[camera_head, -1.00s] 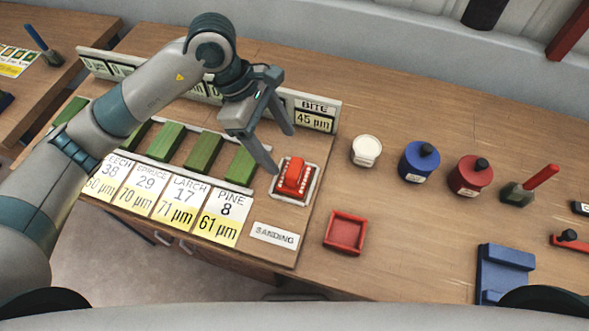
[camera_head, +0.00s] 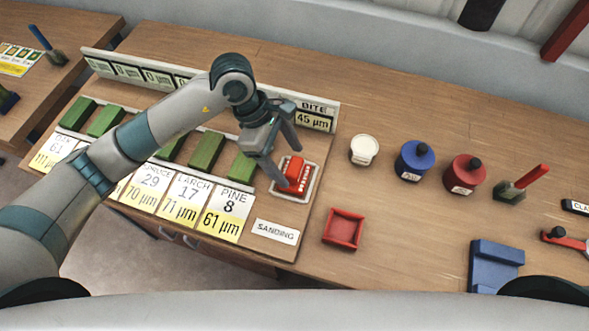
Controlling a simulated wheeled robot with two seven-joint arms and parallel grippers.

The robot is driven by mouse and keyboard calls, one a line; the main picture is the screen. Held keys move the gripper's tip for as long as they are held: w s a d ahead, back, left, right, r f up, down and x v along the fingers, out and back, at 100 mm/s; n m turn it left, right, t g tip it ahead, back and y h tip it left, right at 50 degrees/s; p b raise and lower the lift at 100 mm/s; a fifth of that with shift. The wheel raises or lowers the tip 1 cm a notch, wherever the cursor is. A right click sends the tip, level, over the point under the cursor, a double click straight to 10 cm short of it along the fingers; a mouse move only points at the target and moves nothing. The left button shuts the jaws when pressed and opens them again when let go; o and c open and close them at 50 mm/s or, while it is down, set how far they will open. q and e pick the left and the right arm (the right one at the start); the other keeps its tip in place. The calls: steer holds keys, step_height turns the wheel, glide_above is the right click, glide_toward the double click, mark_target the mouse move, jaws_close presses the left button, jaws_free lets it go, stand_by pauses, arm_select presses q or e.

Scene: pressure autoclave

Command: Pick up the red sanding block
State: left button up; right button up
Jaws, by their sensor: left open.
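The red sanding block (camera_head: 295,172) lies in a small pale tray (camera_head: 303,196) above the SANDING label (camera_head: 275,231). My left gripper (camera_head: 289,168) is open, its fingers pointing down over the block. One fingertip is at the block's left side and hides part of it. The other finger is behind the block in the picture. I cannot tell whether either finger touches it. My right gripper is not in view.
Several green blocks (camera_head: 205,150) stand in a row at left, above labelled cards (camera_head: 183,196). A red square tray (camera_head: 343,229), a white jar (camera_head: 364,150), a blue pot (camera_head: 414,161) and a red pot (camera_head: 464,175) stand to the right. Bare wood lies between them.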

mark_target(289, 165)
arm_select(q)
steer(key=shift+p+x, duration=0.55)
steer(key=shift+x, duration=1)
steer(key=shift+a, duration=0.1)
steer(key=c, duration=1.2)
